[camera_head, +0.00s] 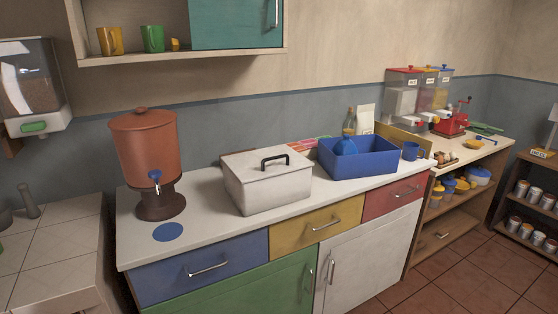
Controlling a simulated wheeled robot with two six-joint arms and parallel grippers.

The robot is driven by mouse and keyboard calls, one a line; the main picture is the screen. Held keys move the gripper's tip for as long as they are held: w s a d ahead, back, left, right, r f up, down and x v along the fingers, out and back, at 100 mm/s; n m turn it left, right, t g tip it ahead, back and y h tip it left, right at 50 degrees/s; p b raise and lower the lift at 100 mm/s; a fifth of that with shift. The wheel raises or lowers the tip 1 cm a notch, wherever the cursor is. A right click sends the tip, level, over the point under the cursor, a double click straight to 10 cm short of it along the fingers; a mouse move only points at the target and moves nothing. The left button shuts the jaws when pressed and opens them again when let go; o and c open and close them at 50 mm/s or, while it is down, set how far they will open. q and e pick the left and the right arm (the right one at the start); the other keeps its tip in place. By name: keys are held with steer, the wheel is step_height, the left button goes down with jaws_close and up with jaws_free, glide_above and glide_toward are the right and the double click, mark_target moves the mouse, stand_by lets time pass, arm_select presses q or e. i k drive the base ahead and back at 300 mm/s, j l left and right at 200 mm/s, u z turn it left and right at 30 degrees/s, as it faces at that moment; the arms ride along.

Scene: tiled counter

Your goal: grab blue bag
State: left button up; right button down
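A rounded blue object (345,146) sits inside a blue open bin (362,166) on the white counter; it may be the blue bag, but I cannot tell for sure. Its lower part is hidden by the bin's front wall. A pale upright bag (365,119) stands behind the bin. Neither of my grippers is in view.
A white lidded box (268,190) stands left of the bin, and a brown dispenser (145,155) farther left beside a round blue mat (168,232). A bottle (349,122) stands behind. The front counter strip is clear.

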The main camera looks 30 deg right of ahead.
mark_target(344, 146)
steer(key=z, duration=1.35)
steer(key=i+l+u, duration=0.1)
steer(key=i+l, duration=0.1)
steer(key=l, duration=0.05)
